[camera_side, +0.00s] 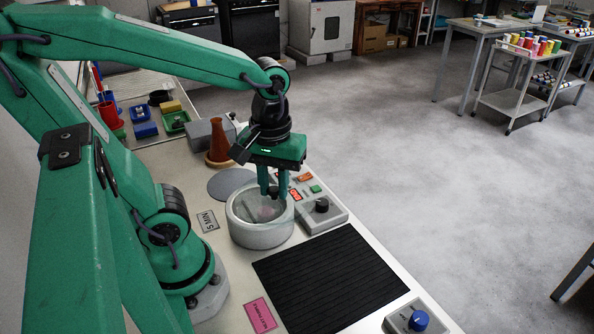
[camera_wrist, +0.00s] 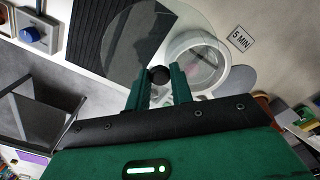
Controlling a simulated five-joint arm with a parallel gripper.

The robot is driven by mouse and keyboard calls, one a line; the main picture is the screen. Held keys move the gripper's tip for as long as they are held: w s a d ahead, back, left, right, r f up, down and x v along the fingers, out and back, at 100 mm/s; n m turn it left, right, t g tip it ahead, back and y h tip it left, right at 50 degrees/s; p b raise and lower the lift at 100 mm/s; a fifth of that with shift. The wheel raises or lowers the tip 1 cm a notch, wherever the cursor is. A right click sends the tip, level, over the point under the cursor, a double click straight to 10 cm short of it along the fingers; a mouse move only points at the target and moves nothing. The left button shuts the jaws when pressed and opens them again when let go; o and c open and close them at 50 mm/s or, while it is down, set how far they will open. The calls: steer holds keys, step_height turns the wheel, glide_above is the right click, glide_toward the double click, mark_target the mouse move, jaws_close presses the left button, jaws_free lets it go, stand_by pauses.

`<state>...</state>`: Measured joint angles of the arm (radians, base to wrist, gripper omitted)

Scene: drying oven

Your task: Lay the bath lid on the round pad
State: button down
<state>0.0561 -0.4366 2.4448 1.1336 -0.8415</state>
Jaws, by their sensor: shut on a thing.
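My gripper (camera_side: 273,195) is shut on the dark knob of the clear bath lid; the fingertips also show in the wrist view (camera_wrist: 161,80). The lid (camera_wrist: 138,42) is a see-through disc below the fingers, overlapping the bath in the wrist view. In the side view its edge is too faint to trace. The bath (camera_side: 256,237) is a round pale vessel under my gripper, with something pinkish inside. I cannot tell how large the gap between lid and bath is. The round pad (camera_side: 228,184) is a flat grey disc behind and left of the bath, bare on top.
A control box (camera_side: 325,210) with a black knob stands right of the bath. A black ribbed mat (camera_side: 330,280) lies in front. A "5 MIN" card (camera_side: 208,221) lies at left. A brown cone-shaped thing (camera_side: 218,147) and a grey block (camera_side: 200,134) stand behind the pad.

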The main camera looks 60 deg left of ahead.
steer(key=shift+w+a, duration=0.1)
stand_by(0.3)
steer(key=shift+w+a+f+n, duration=0.1)
steer(key=shift+w+a+n, duration=0.25)
steer(key=shift+a+n, duration=0.15)
steer(key=a+f+n, duration=0.4)
steer(key=a+n, duration=0.5)
steer(key=a, duration=0.5)
steer(key=a+f+n, duration=0.5)
steer(key=a+n, duration=0.3)
steer(key=a, duration=0.7)
steer(key=shift+s+f, duration=0.2)
steer(key=shift+f, duration=1.8)
steer(key=shift+s+f, duration=0.15)
steer(key=shift+f, duration=1.8)
steer(key=shift+f, duration=0.15)
steer(key=c, duration=1.2)
jaws_free()
steer(key=shift+c, duration=0.2)
